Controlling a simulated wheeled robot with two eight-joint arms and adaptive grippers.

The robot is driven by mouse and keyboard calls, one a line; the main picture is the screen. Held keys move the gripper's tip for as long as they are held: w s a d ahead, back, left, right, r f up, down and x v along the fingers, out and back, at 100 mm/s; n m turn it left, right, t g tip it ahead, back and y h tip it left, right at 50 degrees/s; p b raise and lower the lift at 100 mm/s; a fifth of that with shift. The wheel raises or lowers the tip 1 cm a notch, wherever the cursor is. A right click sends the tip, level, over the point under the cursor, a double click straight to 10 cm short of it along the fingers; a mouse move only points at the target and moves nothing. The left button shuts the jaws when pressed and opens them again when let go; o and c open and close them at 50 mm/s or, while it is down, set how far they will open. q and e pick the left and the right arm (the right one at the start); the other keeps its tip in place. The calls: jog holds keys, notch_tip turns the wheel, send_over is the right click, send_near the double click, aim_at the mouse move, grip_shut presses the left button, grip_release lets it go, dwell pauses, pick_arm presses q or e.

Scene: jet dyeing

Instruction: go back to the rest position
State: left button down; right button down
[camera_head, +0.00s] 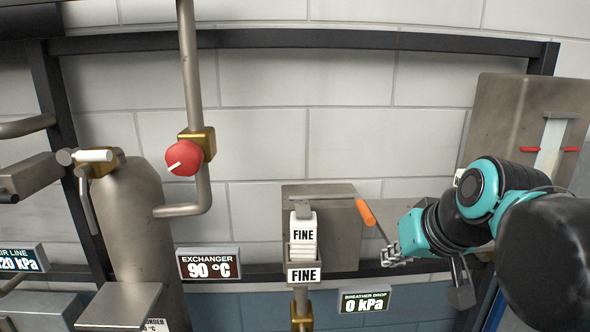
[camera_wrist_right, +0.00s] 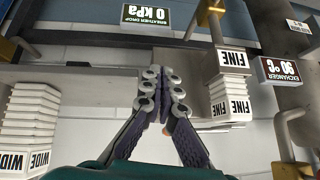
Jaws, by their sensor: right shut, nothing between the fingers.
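My right gripper (camera_head: 390,258) is in the head view, right of centre, with its teal body and dark arm coming in from the right. Its fingers are together and empty, as the right wrist view (camera_wrist_right: 163,92) also shows. In the head view the fingers are just below and right of an orange-handled lever (camera_head: 366,212). A bit of orange shows behind the fingers in the right wrist view. I cannot tell whether they touch it. My left gripper is in neither view.
A stack of white FINE pieces (camera_head: 303,236) stands left of the gripper, and a breather drop display (camera_head: 365,300) is below it. A red knob (camera_head: 184,158) is on a pipe farther left. WIDE pieces (camera_wrist_right: 30,125) show in the right wrist view. Bare wall lies above.

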jog(key=s+f+b, duration=0.3)
jog(key=f+b, duration=0.4)
jog(key=f, duration=1.1)
jog(key=s+f+h+b, duration=0.1)
jog(key=f+b, duration=0.6)
jog(key=f, duration=1.2)
jog(key=s+f+b, duration=0.4)
jog(key=f+b, duration=0.3)
jog(key=f, duration=1.2)
jog(key=shift+s+d, duration=0.2)
jog(key=shift+s, duration=0.15)
jog(key=shift+r, duration=0.1)
